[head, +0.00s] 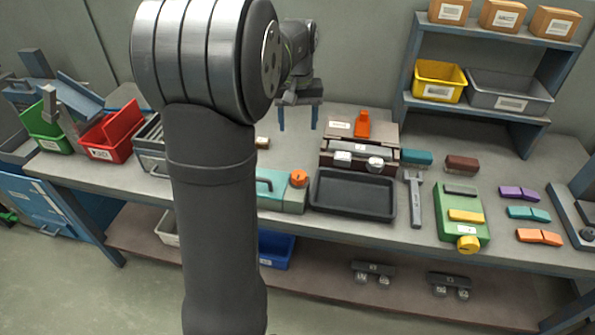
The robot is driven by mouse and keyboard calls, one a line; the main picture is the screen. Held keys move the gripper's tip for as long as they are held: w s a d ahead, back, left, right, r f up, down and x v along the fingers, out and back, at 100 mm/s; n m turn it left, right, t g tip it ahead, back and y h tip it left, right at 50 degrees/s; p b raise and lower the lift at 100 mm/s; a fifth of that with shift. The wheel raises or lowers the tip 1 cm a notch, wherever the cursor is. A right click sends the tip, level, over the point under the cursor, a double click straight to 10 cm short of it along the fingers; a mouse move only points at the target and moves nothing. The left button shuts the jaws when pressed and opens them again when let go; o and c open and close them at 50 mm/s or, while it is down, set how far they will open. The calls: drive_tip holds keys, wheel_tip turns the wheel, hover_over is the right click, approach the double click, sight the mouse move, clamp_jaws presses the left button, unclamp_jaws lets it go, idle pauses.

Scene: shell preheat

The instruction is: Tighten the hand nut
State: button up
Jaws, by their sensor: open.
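My gripper (297,118) is open and empty, fingers pointing down, above the back of the bench behind my arm. No part is clearly marked as the hand nut. An orange round knob (299,178) sits on the teal fixture (288,200), nearer the front edge than my gripper. A yellow round knob (467,243) sits at the front of a green fixture (450,227) at the right. A silver round part (375,164) sits on the dark block behind the black tray. My gripper touches none of these. My arm hides part of the bench and the teal fixture's left side.
A black tray (318,204) and a grey wrench (415,205) lie between the two fixtures. An orange upright piece (362,124) stands behind the tray. Green and red bins (137,128) are at left. A shelf (410,100) with bins and boxes stands at back right.

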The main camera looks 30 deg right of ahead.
drive_tip(key=n, duration=1)
approach(297, 174)
wheel_tip(297, 174, down, 9)
drive_tip(key=shift+d, duration=0.1)
drive_tip(key=shift+c, duration=0.4)
drive_tip(key=c, duration=0.9)
